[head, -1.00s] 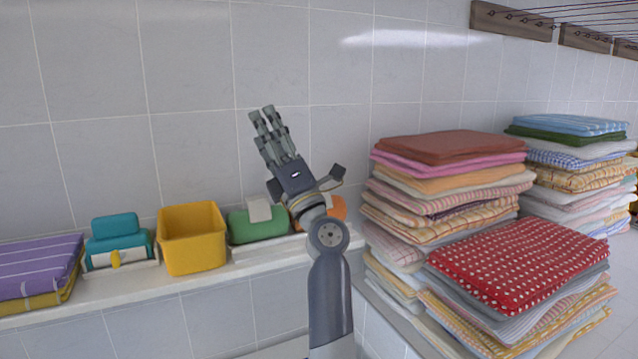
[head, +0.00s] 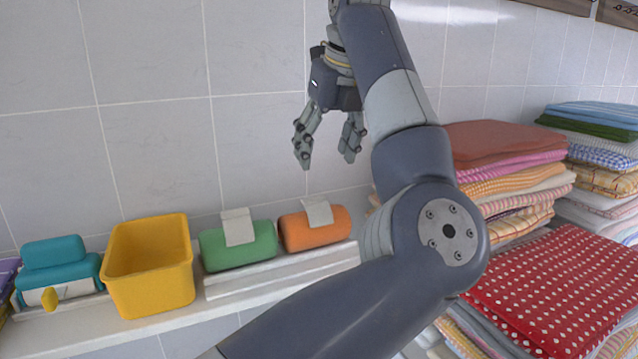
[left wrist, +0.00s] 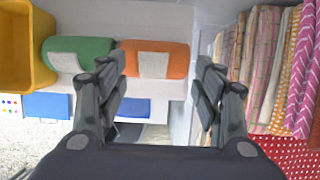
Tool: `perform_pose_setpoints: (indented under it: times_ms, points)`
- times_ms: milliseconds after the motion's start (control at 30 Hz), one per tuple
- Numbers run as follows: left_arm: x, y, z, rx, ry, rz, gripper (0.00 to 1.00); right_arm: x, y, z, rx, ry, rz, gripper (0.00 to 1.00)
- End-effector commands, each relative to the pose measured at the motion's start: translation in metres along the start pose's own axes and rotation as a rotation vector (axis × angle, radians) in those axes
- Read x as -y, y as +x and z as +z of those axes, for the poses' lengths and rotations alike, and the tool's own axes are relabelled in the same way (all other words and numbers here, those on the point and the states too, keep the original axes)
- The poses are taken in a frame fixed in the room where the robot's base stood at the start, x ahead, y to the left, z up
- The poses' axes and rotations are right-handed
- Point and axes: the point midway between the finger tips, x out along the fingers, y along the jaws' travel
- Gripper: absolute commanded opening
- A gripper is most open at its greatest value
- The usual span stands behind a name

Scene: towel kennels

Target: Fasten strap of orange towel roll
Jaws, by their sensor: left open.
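The orange towel roll (head: 315,229) lies on the white ledge right of the green roll, with its light grey strap (head: 318,213) standing up from its top. In the left wrist view the orange roll (left wrist: 178,60) shows at the upper middle, its strap (left wrist: 153,65) on the near side. My left gripper (head: 329,148) is open, empty and fingers down, above the orange roll and apart from it. In the left wrist view its fingers (left wrist: 160,75) spread to either side of the roll's right part. My right gripper is not in view.
The green towel roll (head: 240,247) with its own raised strap sits left of the orange one. A yellow bin (head: 150,270) and teal rolls (head: 58,268) stand further left. Tall stacks of folded towels (head: 510,160) stand at the right. A tiled wall backs the ledge.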

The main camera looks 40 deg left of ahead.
Motion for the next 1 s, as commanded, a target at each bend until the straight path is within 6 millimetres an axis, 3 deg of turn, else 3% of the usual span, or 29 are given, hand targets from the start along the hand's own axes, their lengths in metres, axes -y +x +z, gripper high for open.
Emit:
perform_pose_setpoints:
  times_ms: [167, 700, 1000]
  points:
    - [0.001, 0.009, -0.002, -0.008, 0.001, -0.003, 0.62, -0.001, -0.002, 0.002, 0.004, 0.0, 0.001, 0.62]
    - [0.0, 0.085, -0.001, -0.006, 0.0, 0.0, 0.62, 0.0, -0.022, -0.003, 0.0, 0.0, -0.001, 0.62]
    - [0.0, 0.105, -0.002, -0.004, 0.001, -0.002, 0.62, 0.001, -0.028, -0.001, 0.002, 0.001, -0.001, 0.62]
